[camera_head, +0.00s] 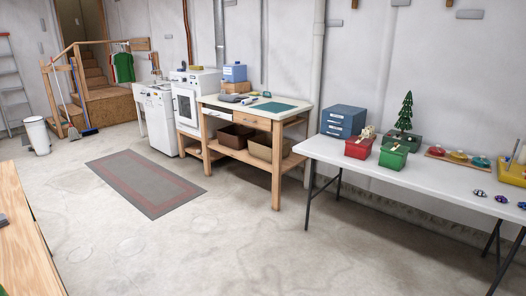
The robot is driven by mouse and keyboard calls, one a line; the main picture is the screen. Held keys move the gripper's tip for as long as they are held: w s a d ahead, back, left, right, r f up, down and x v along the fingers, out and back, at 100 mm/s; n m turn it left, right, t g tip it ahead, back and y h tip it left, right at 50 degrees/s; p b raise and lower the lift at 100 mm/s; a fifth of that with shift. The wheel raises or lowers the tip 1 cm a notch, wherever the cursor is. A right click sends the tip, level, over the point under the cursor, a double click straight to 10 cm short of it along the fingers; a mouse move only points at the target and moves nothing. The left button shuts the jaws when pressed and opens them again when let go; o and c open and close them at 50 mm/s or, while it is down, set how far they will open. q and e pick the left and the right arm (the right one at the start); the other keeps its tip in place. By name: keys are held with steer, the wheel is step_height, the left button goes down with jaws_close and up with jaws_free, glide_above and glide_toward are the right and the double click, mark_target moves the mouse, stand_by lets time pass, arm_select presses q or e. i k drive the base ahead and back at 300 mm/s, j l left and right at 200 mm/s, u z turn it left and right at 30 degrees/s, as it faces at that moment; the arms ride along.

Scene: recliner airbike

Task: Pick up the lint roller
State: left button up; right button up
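I cannot make out a lint roller for certain in the head view. Several small items lie on the wooden workbench (286,119) against the back wall. Among them are a grey object (232,98) near its left end and a small pale item (266,94) at its back edge, both too small to identify. A green mat (273,107) lies flat on the bench top. Neither of my grippers shows in this view.
A white folding table (430,175) at the right holds a red box (359,147), a green box (393,155) and a small tree (405,112). A grey rug (145,182) lies on open concrete floor. A wooden surface (28,245) edges in at lower left.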

mark_target(245, 101)
steer(key=i, duration=1.3)
steer(key=i+l, duration=0.1)
steer(key=i, duration=1.25)
steer(key=i+u, duration=0.1)
steer(key=i, duration=1.2)
steer(key=i+z, duration=0.15)
steer(key=z, duration=0.55)
